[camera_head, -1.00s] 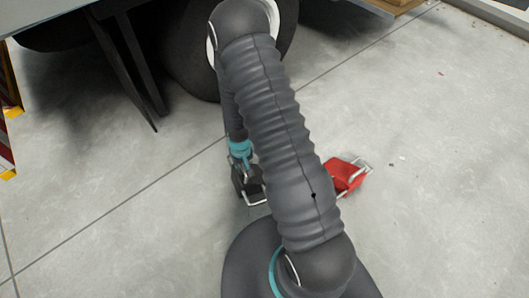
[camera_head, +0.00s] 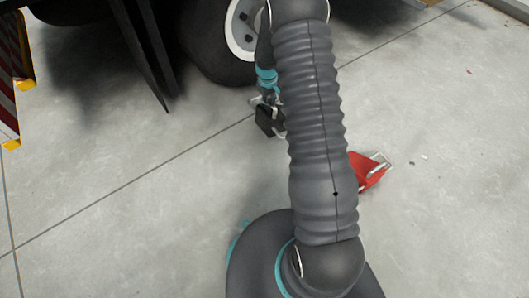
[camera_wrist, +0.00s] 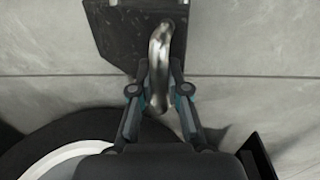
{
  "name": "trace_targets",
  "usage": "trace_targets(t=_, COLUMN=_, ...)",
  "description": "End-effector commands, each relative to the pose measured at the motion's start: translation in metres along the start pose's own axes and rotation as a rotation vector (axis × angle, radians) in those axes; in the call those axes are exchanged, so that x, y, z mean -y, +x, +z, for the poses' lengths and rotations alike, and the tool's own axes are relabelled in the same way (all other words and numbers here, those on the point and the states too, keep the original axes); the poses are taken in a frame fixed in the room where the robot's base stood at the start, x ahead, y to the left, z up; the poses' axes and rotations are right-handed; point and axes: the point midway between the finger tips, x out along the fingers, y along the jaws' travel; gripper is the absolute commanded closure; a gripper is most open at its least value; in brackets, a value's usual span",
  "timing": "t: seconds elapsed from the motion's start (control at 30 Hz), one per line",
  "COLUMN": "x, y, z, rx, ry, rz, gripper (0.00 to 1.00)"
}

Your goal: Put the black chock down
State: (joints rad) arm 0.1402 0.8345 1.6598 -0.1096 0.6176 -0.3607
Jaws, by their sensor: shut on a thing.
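The black chock (camera_head: 266,121) hangs from my gripper in the head view, close in front of the truck wheel and partly hidden by my arm. In the wrist view the chock (camera_wrist: 112,30) is a dark block at the top with a shiny metal handle (camera_wrist: 160,50). My gripper (camera_wrist: 159,92) is shut on that handle; it also shows in the head view (camera_head: 268,97). I cannot tell for sure whether the chock touches the floor.
The truck wheel (camera_head: 240,38) stands just behind my gripper, with dark mud flaps (camera_head: 142,45) to its left. A red chock (camera_head: 367,172) with a metal handle lies on the floor to the right. A red-and-white striped board (camera_head: 8,75) is at left. The floor at left is clear.

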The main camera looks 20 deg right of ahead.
Motion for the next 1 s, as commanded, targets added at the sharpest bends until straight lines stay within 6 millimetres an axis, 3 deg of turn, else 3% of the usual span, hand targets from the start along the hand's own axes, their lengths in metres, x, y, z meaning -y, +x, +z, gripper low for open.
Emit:
trace_targets(t=0.23, x=-0.004, y=-0.013, z=-0.005, rx=-0.002, ry=-0.009, rz=0.024, gripper=1.00)
trace_targets(t=0.47, x=0.001, y=-0.021, z=0.009, rx=-0.002, ry=-0.029, rz=0.038, gripper=1.00)
trace_targets(t=1.0, x=0.023, y=-0.017, z=0.097, rx=-0.008, ry=-0.086, rz=0.081, gripper=1.00)
